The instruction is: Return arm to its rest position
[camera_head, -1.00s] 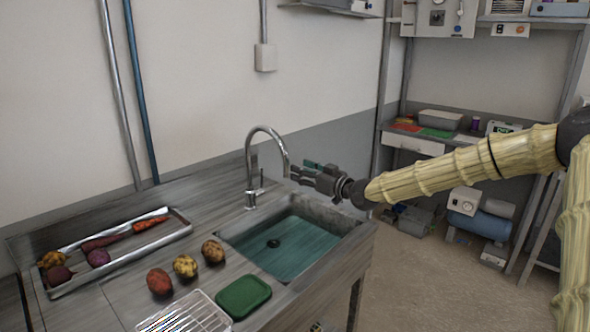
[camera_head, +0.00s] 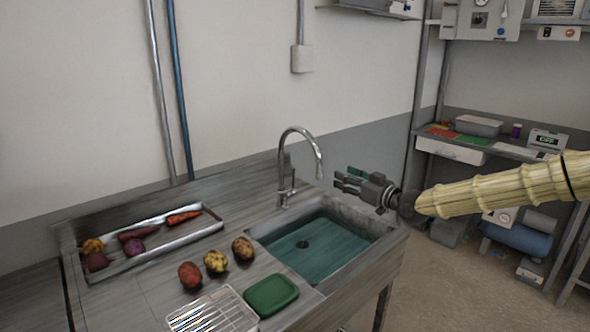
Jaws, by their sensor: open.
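My gripper (camera_head: 347,181) is at the end of my arm, which reaches in from the right edge of the picture. It points left and hangs in the air over the back right of the sink (camera_head: 318,246), to the right of the curved tap (camera_head: 287,165). Its dark fingers are apart and nothing is between them.
A metal tray (camera_head: 190,233) of vegetables lies on the counter's left. A shelf bench (camera_head: 455,152) stands behind my arm. Open floor (camera_head: 440,290) shows at right.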

